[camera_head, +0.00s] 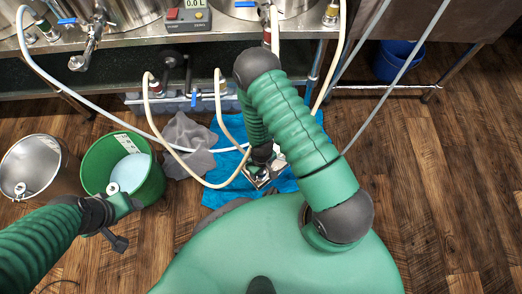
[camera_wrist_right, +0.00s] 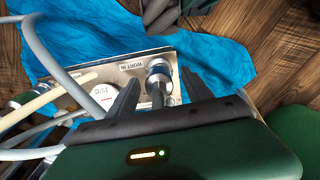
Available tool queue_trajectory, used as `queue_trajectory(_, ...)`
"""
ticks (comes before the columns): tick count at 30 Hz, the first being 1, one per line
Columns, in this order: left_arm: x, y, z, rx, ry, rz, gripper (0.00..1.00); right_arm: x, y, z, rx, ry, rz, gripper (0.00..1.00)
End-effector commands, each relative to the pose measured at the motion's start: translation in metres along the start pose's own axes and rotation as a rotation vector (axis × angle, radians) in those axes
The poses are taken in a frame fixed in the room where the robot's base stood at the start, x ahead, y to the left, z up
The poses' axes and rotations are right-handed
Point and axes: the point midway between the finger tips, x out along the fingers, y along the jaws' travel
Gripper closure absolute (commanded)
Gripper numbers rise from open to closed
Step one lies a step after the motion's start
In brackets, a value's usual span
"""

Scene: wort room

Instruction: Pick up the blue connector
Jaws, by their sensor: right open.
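A metal connector with a blue collar (camera_wrist_right: 158,68) shows in the right wrist view, standing on a metal plate (camera_wrist_right: 130,72) labelled "WORT IN". A dark stem runs from it towards my gripper. My right gripper (camera_wrist_right: 160,92) is open, with one dark finger on each side of the connector in the picture; I cannot tell if either touches it. In the head view my right gripper (camera_head: 262,158) is over the plate, and the arm hides much of this area. My left gripper (camera_head: 122,203) is near the green bucket at lower left; its jaws are unclear.
A blue cloth (camera_head: 226,163) lies under the plate, with a grey cloth (camera_head: 187,138) beside it. Cream hoses (camera_head: 155,115) loop down from the steel bench (camera_head: 130,42) close to my right gripper. A green bucket (camera_head: 158,182) and a steel pot (camera_head: 62,160) stand left. Floor at right is clear.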

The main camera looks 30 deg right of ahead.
Motion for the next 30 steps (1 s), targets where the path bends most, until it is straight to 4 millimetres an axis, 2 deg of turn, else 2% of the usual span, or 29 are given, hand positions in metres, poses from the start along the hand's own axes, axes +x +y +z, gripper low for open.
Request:
queue_trajectory(1, 0.0097, 0.0001, 0.0022, 0.0, 0.0, 0.0, 0.41, 0.0121, -0.0002, 0.0003, 0.0, -0.001, 0.0, 0.41)
queue_trajectory(8, 0.0061, 0.0002, 0.0011, 0.0, 0.001, 0.0, 0.41, 0.009, -0.0002, 0.0, 0.0, 0.0, 0.0, 0.42)
queue_trajectory(21, 0.0061, 0.0001, 0.0012, 0.0, 0.001, 0.0, 0.41, 0.009, -0.0003, 0.0, 0.0, 0.0, 0.0, 1.0)
queue_trajectory(30, 0.0055, 0.0001, 0.0011, 0.0, 0.001, 0.0, 0.41, 0.0081, -0.0003, -0.0001, 0.0, 0.0, 0.0, 1.0)
